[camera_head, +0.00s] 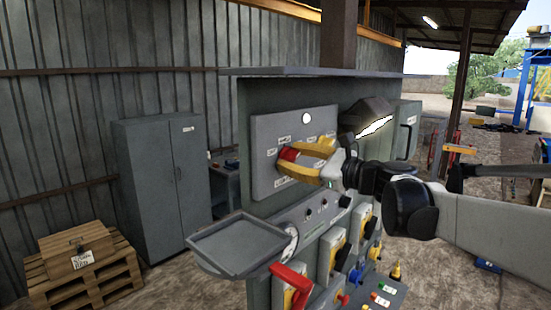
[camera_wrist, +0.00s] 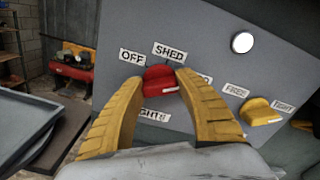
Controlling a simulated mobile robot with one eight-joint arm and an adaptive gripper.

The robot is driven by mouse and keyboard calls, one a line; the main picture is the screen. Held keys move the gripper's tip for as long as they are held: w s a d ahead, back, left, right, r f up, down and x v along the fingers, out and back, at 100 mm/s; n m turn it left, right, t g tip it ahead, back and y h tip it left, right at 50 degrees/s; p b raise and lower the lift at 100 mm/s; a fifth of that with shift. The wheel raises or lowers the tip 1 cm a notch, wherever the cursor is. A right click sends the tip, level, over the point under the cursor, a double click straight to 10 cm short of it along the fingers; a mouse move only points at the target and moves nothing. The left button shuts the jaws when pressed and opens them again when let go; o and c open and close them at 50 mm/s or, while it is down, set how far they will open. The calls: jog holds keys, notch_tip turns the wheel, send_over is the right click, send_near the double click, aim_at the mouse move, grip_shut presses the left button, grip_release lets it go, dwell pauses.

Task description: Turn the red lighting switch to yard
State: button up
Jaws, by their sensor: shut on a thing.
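The red lighting switch (camera_wrist: 159,78) sits on a grey panel in the wrist view, between my two yellow fingers. My gripper (camera_wrist: 161,80) is shut on it. Labels OFF (camera_wrist: 132,57) and SHED (camera_wrist: 169,51) are above the switch. A third label, to its right, is mostly hidden by my right finger, and I cannot read it. A white mark shows at the switch's lower right edge; its exact pointing is hard to tell. In the head view the red switch (camera_head: 288,154) shows at the tips of my gripper (camera_head: 286,160).
A grey tray (camera_head: 240,243) juts out below the panel. A red handle (camera_head: 291,283) and several yellow-plated switches are lower down.

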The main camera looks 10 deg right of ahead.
jog(key=o, duration=1.2)
jog(key=shift+w, duration=0.1)
jog(key=v, duration=1.2)
